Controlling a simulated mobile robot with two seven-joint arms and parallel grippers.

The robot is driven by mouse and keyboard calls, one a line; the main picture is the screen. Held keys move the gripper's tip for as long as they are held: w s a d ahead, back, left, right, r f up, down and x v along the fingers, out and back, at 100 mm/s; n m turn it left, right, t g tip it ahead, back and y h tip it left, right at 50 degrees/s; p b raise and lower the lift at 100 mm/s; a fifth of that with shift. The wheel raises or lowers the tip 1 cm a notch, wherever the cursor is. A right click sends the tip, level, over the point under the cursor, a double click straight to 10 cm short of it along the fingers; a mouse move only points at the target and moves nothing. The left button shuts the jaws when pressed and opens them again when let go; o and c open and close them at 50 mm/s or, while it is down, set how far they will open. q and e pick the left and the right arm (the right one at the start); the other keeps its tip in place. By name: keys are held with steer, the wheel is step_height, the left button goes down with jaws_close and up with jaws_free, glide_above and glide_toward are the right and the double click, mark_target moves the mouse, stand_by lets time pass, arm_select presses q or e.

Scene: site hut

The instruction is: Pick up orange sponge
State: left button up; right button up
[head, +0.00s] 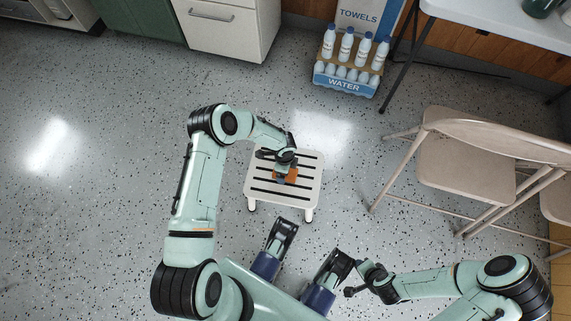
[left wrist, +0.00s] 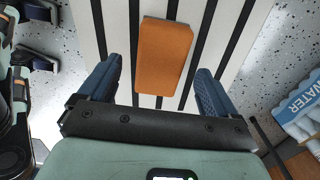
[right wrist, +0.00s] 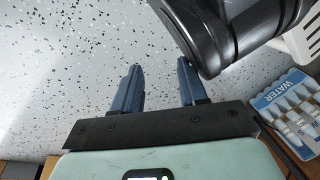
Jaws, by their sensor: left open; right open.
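The orange sponge (left wrist: 163,56) lies flat on the slatted white stool (left wrist: 214,50). In the left wrist view it sits between and just ahead of the two blue fingers of my left gripper (left wrist: 157,85), which is open with a gap on each side. In the head view the sponge (head: 291,176) is partly hidden under my left gripper (head: 284,172), which is above the stool (head: 305,194). My right gripper (right wrist: 158,85) is open and empty over the floor, away from the stool.
A cardboard tray of water bottles (head: 346,78) stands on the floor behind the stool. Folding chairs (head: 465,172) are at the right, below a white table (head: 500,22). A drawer cabinet (head: 225,27) is at the back. The floor left of the stool is clear.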

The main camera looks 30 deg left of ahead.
arm_select(q)
step_height(320, 180, down, 3)
steer(key=shift+w+f+b, duration=0.1)
steer(key=shift+f+b, duration=0.1)
steer(key=shift+b, duration=0.25)
steer(key=c, duration=1)
arm_select(e)
steer(key=shift+s+d+f+g, duration=0.15)
steer(key=shift+s+f+g, duration=0.25)
steer(key=shift+s+f, duration=0.65)
arm_select(q)
steer(key=shift+r, duration=0.1)
arm_select(e)
steer(key=shift+r, duration=0.1)
steer(key=w+r+t+p, duration=0.2)
steer(key=w+r+p, duration=0.1)
steer(key=w+r, duration=0.2)
arm_select(q)
step_height(320, 180, up, 20)
steer(key=p, duration=0.2)
steer(key=shift+d+p, duration=0.1)
steer(key=shift+p, duration=0.2)
arm_select(e)
steer(key=shift+n+g+y, duration=0.3)
steer(key=shift+g, duration=0.3)
steer(key=s+a+r, duration=0.2)
steer(key=s+a, duration=0.1)
steer(key=shift+s+r, duration=0.25)
steer(key=shift+r, duration=0.15)
